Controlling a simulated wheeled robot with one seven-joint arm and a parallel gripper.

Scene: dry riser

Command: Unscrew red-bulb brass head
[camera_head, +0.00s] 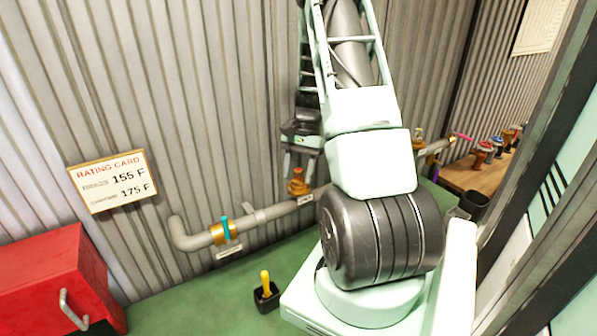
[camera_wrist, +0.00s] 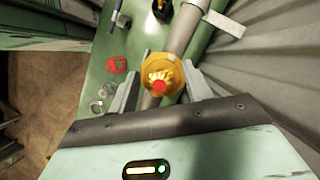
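A brass head (camera_head: 297,183) stands upright on the grey pipe (camera_head: 270,212) along the wall. In the wrist view the brass head (camera_wrist: 171,66) is seen from above, with a red bulb (camera_wrist: 159,86) at its middle. My gripper (camera_head: 299,166) points down just above the head in the head view. In the wrist view my gripper (camera_wrist: 161,82) is open, with one finger on each side of the head and gaps showing. Whether a finger touches the head cannot be told.
A teal-handled valve (camera_head: 226,228) sits on the pipe to the left. A black holder with a yellow handle (camera_head: 265,278) stands on the green surface. Another brass fitting (camera_head: 418,143) is right of my arm. A wooden shelf (camera_head: 487,176) bears several coloured heads. A rating card (camera_head: 112,182) hangs left.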

